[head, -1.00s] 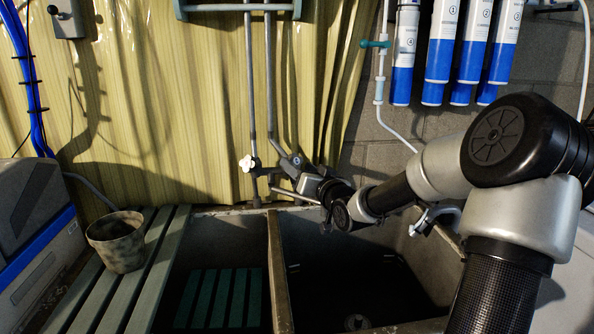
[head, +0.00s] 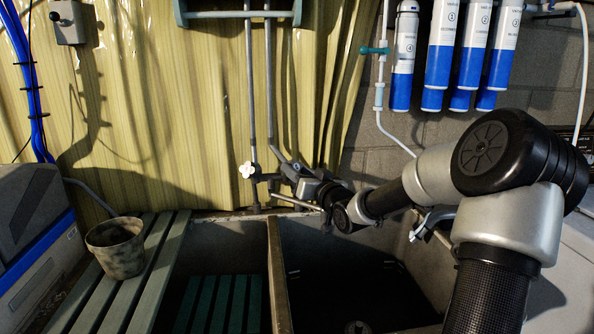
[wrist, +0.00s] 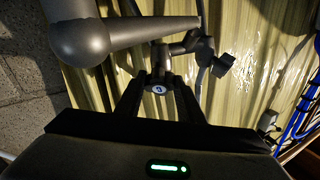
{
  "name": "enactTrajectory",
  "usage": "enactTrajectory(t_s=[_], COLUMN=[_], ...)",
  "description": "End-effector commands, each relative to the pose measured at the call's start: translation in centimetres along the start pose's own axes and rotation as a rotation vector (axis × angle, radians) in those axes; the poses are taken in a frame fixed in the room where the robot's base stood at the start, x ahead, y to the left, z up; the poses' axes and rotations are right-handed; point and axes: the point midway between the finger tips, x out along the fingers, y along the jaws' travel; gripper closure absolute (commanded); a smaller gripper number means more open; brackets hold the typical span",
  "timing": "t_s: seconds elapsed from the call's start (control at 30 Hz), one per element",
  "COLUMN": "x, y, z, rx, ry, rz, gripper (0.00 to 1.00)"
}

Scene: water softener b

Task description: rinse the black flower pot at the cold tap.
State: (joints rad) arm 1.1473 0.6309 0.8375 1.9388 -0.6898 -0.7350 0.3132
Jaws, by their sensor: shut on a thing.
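The flower pot (head: 117,248), mottled dark grey and weathered, stands upright on the slatted board left of the sinks. It is the only pot I see. My gripper (head: 300,178) is at the taps above the divider between the two basins, away from the pot. In the wrist view my gripper (wrist: 160,95) is shut on the cold tap (wrist: 159,89), whose round cap with a small mark shows between the fingers. The tap spout (head: 297,200) reaches out below my gripper. Whether water runs, I cannot tell.
A white-handled tap (head: 248,170) is just left of my gripper. The left basin has a green slatted rack (head: 222,302); the right basin (head: 345,290) is dark and looks empty. Blue and white filter cartridges (head: 443,60) hang at upper right. My arm crosses over the right basin.

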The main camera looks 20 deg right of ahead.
Motion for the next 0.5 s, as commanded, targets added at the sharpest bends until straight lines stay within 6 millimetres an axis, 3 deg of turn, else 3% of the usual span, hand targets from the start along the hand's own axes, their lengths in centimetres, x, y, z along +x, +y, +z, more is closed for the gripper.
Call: enactTrajectory(t_s=[0.2, 0.5], x=[0.05, -0.01], y=[0.13, 0.24], z=[-0.22, -0.04], rx=[-0.152, -0.178], ry=[0.000, 0.000], rz=[-0.086, -0.100], gripper=[0.88, 0.88])
